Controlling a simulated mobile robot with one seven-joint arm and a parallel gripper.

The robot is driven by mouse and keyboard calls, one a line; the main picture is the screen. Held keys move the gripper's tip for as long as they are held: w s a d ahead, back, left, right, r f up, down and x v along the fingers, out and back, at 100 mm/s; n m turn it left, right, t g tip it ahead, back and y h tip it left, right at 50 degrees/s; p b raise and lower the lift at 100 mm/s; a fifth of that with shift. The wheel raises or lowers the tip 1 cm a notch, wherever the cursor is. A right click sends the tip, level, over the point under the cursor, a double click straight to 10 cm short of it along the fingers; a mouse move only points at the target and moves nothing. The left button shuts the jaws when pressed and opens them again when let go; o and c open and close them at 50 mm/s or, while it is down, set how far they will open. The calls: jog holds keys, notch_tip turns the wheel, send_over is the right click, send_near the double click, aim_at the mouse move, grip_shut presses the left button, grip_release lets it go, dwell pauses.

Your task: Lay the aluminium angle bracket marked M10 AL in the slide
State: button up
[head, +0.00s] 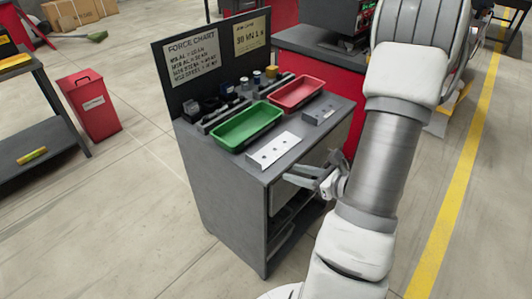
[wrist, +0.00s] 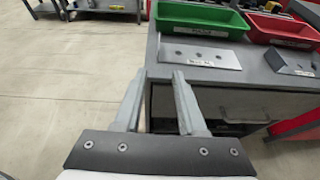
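A silver angle bracket (head: 273,149) with several holes lies on the cabinet top near its front edge, in front of the green tray. In the wrist view the silver bracket (wrist: 205,65) shows a small label too small to read. A darker grey bracket (head: 320,113) lies to its right, also in the wrist view (wrist: 288,66); its label is unreadable too. I cannot tell which is marked M10 AL. My gripper (head: 298,173) is open and empty beside the cabinet's front edge, apart from both brackets. Its two fingers show in the wrist view (wrist: 159,82). I cannot pick out the slide.
A green tray (head: 221,138) and a red tray (head: 277,101) stand on the cabinet (head: 225,190). Small parts stand behind them, before a force chart board (head: 163,82). A red bin (head: 95,112) stands left on the floor. Open floor lies left of the cabinet.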

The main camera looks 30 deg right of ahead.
jog(key=b, duration=0.1)
send_near(253, 159)
jog(key=w+f, duration=0.3)
jog(key=shift+a, duration=0.35)
jog(key=shift+r+b+x, duration=0.2)
jog(key=shift+x, duration=1.4)
jog(key=shift+r+b+x, duration=0.15)
jog(key=shift+b+x, duration=0.05)
jog(key=shift+x, duration=1.4)
jog(key=shift+w, duration=0.15)
grip_shut()
